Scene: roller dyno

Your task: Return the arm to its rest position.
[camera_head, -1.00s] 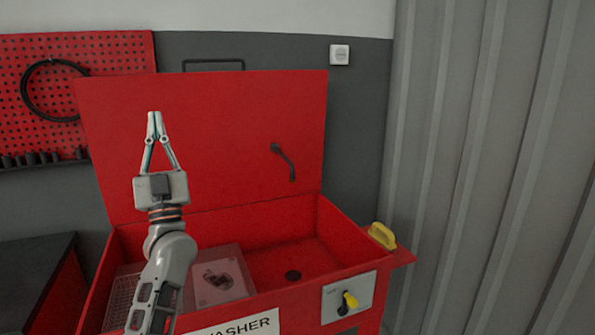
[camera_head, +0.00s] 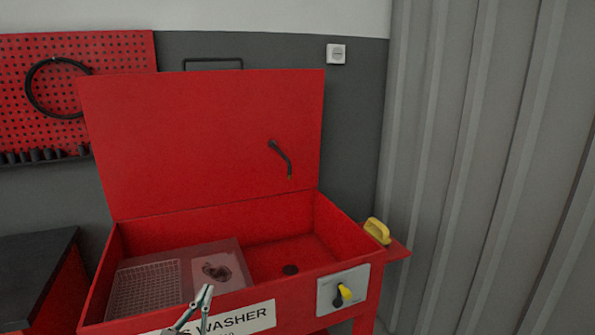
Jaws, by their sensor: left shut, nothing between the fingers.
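My left gripper (camera_head: 205,297) is low in the view, in front of the red parts washer's (camera_head: 199,148) front panel and its white label. Its fingers are together with nothing between them. The rest of the left arm is mostly out of the picture below. The washer's lid stands open, and the gripper is outside the basin. My right gripper does not show.
In the basin are a wire basket (camera_head: 146,288) and a pale tray (camera_head: 222,268) with a dark part on it. A yellow-handled brush (camera_head: 377,231) lies on the right side shelf. A yellow-black knob (camera_head: 342,294) is on the front. A dark bench (camera_head: 35,265) stands left.

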